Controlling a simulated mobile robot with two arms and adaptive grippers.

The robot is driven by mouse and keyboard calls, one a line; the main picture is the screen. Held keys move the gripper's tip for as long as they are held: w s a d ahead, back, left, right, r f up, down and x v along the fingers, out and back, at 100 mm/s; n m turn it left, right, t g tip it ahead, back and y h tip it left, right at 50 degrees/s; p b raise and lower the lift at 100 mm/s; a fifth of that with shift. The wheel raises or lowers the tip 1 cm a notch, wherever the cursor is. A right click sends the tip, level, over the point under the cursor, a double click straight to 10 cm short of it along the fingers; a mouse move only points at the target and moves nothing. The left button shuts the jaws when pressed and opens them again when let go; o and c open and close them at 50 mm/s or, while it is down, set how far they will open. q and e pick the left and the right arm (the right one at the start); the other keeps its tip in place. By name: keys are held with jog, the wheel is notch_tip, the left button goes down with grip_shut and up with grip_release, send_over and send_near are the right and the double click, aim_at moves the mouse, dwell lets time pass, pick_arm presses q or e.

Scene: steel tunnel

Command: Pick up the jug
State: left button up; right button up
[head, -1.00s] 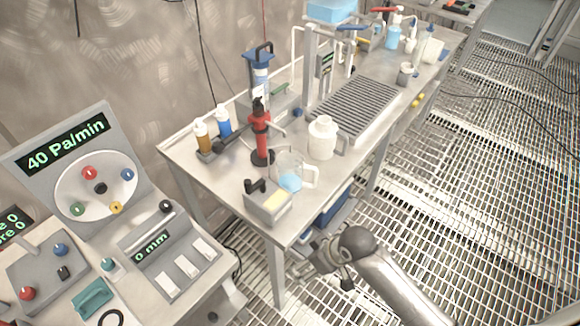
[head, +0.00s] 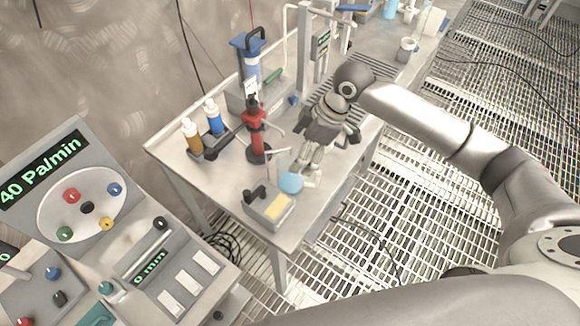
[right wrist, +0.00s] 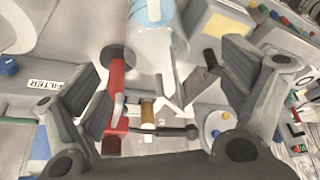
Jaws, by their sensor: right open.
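The clear jug with blue liquid (head: 290,183) stands upright near the front corner of the steel bench. My right gripper (head: 307,165) is over the bench beside it and hides part of the jug. Contact cannot be told. My left gripper is not in view.
The red stand (head: 254,130) is close beside the jug. A grey box with a yellow pad (head: 268,206) stands in front. Brown (head: 192,135) and blue (head: 213,117) bottles are at left. The bench (head: 190,172) adjoins a control console (head: 130,255). A white jug seen earlier is now hidden.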

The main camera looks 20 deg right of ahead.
aim_at(292, 162)
jog(key=x, duration=0.2)
jog(key=shift+s+a+f, duration=0.15)
jog(key=shift+a+f, duration=0.05)
jog(key=shift+f, duration=0.1)
jog(key=x, duration=0.1)
jog(key=p+x, duration=0.1)
jog(key=x, duration=0.1)
jog(key=p+x, duration=0.1)
jog(key=shift+w+f, duration=0.15)
jog(key=shift+w, duration=0.2)
jog(key=shift+a+f, duration=0.1)
jog(key=shift+f, duration=0.4)
jog(key=shift+w, duration=0.1)
jog(key=c, duration=0.5)
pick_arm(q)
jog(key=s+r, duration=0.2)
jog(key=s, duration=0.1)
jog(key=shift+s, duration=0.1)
pick_arm(e)
jog(key=c, duration=0.7)
